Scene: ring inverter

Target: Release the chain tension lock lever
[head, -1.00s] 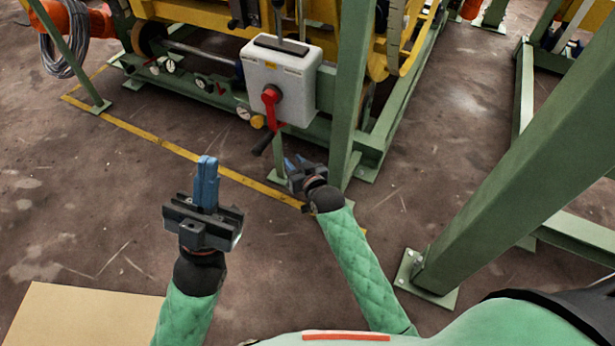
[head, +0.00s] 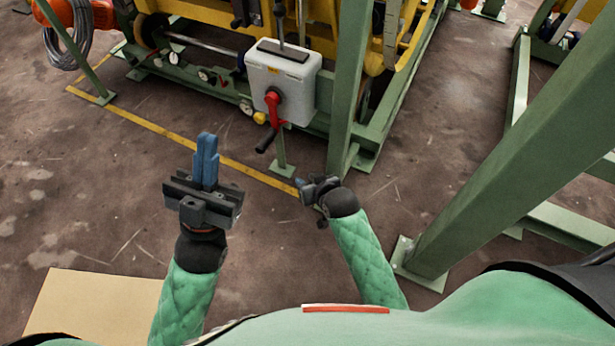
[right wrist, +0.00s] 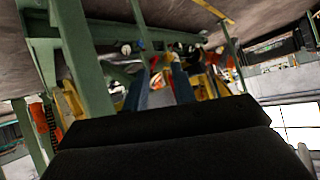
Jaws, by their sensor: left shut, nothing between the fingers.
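The lock lever (head: 273,108) is red with a black grip (head: 266,142). It sits on the front of a light grey box (head: 283,78) and hangs down, tilted slightly left. My left gripper (head: 206,150) is shut and empty, with its blue fingers together, left of and below the lever. My right gripper (head: 301,186) is below and right of the lever, apart from it. In the right wrist view its two blue fingers (right wrist: 161,88) stand apart with nothing clearly held between them. I cannot make out the lever surely in that view.
A green upright post (head: 349,90) stands just right of the box. A thick green slanted beam (head: 500,160) fills the right side. The yellow and green machine frame (head: 400,125) lies behind. Open floor (head: 90,180) with a yellow line (head: 160,130) lies left.

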